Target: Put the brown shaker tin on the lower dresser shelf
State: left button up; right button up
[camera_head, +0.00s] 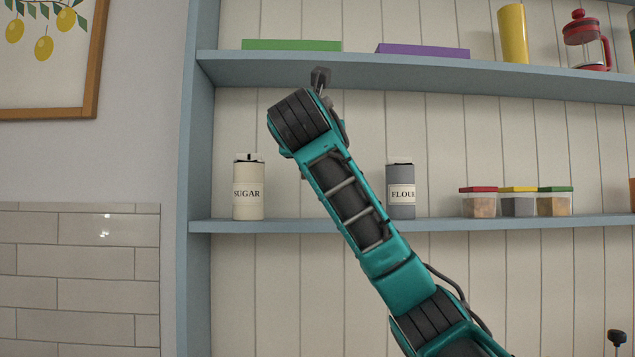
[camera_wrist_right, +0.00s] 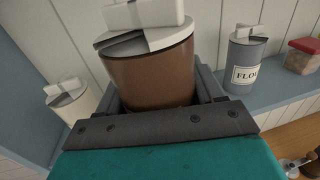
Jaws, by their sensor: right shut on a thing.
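The brown shaker tin (camera_wrist_right: 150,72) with a grey and white lid shows in the right wrist view. My right gripper (camera_wrist_right: 157,92) is shut on it, with a finger on either side. In the head view my right arm reaches up across the dresser and hides the tin and the gripper's fingers. The lower dresser shelf (camera_head: 290,226) is a blue board bearing several containers; it also shows in the right wrist view (camera_wrist_right: 272,97). My left gripper is in neither view.
The cream SUGAR tin (camera_head: 248,188) and grey FLOUR tin (camera_head: 401,188) stand on the lower shelf, with a gap between them partly covered by my arm. Several lidded boxes (camera_head: 517,203) stand farther right. The upper shelf (camera_head: 440,69) runs above.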

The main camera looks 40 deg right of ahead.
jog(key=w+d+f, duration=0.1)
jog(key=w+d, duration=0.1)
jog(key=w+d+f+p, duration=0.1)
jog(key=w+d, duration=0.1)
jog(key=w, duration=0.1)
jog(key=w+d+f+p, duration=0.1)
jog(key=w+d, duration=0.2)
jog(key=shift+w+f, duration=0.1)
jog(key=shift+f, duration=0.2)
notch_tip(320, 180, down, 2)
jog(key=shift+f, duration=0.25)
jog(key=shift+w+d+f, duration=0.15)
jog(key=shift+d+f, duration=0.05)
jog(key=shift+f, duration=0.25)
jog(key=shift+f, duration=0.15)
jog(key=o, duration=1.2)
